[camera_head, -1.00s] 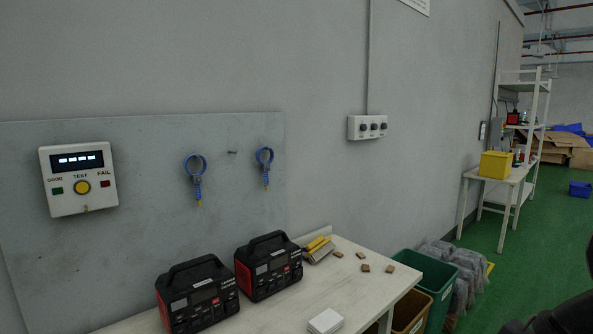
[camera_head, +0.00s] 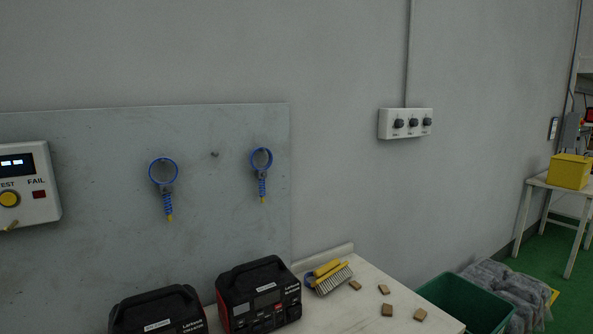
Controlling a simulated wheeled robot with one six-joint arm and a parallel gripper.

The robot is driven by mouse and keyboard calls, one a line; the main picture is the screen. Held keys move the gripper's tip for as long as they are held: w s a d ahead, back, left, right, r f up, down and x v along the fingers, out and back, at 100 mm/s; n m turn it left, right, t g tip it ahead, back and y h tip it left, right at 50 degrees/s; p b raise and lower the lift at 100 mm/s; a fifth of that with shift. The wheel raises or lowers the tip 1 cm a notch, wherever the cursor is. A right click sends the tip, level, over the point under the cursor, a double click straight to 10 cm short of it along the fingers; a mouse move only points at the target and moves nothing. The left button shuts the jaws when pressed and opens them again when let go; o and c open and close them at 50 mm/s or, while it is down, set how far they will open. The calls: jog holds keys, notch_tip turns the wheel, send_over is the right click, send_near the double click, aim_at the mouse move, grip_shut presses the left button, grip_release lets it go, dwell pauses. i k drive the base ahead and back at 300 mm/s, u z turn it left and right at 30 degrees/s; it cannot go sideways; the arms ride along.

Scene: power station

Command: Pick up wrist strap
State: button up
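Two blue wrist straps, each a ring with a coiled cord and a yellow tip, hang on the grey wall panel (camera_head: 100,240). The left wrist strap (camera_head: 167,189) is nearer the tester, and the right wrist strap (camera_head: 262,176) hangs near the panel's right edge. A small peg (camera_head: 214,154) between them is bare. The white tester box (camera_head: 27,186) with a yellow button is cut off at the left edge. My gripper is not in view.
A table (camera_head: 350,310) below holds two black-and-red power units (camera_head: 259,297), a yellow-handled brush (camera_head: 328,276) and several small wooden blocks (camera_head: 387,310). A green bin (camera_head: 466,302) stands right of it. A switch box (camera_head: 406,123) is on the wall.

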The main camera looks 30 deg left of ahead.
aim_at(262, 172)
jog(key=u, duration=0.1)
jog(key=i, duration=0.65)
jog(key=u, duration=1)
jog(key=i, duration=0.6)
jog(key=u, duration=0.7)
